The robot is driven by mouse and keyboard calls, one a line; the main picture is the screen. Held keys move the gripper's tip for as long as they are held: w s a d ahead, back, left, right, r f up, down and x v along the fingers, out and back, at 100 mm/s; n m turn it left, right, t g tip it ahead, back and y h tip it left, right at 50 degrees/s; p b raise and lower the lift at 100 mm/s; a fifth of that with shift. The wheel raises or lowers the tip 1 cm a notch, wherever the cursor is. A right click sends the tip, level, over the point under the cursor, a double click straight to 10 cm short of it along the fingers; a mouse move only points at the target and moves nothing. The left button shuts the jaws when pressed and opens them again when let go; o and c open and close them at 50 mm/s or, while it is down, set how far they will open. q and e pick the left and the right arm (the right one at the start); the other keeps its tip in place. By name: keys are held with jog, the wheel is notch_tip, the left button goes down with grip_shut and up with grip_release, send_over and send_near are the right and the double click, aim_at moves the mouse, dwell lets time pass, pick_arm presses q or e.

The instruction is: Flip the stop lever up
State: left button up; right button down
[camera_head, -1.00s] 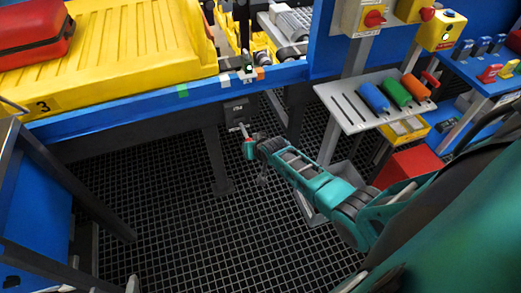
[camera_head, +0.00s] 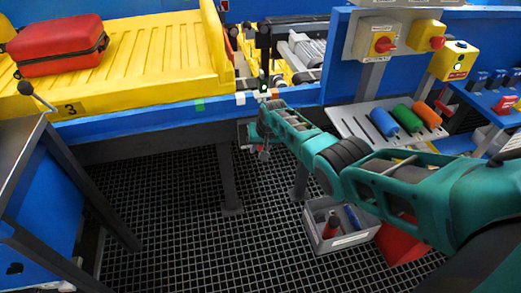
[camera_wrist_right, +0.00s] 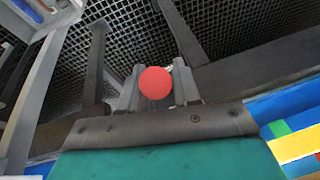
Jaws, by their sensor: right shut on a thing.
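The stop lever's round red knob (camera_wrist_right: 155,83) shows in the right wrist view, between the two grey fingers of my right gripper (camera_wrist_right: 157,90). The gripper is shut on it. In the head view my right gripper (camera_head: 258,143) is just below the blue conveyor rail (camera_head: 225,107), at the front of the conveyor. The lever's shaft and its mount are mostly hidden there by the gripper and arm, so I cannot tell the lever's exact angle. My left gripper is not in view.
A yellow tray (camera_head: 160,98) with a red suitcase (camera_head: 62,48) lies on the conveyor at left. A dark support leg (camera_head: 228,180) stands below the rail. A grey bin (camera_head: 335,240) with tools sits on the grid floor. Control boxes (camera_head: 375,40) stand at right.

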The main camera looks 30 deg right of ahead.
jog(key=shift+w+r, duration=0.15)
jog(key=c, duration=0.9)
grip_release()
jog(key=shift+r+p, duration=0.25)
jog(key=shift+p, duration=0.1)
jog(key=p+v, duration=0.5)
jog(key=v, duration=0.7)
jog(key=shift+r, duration=0.1)
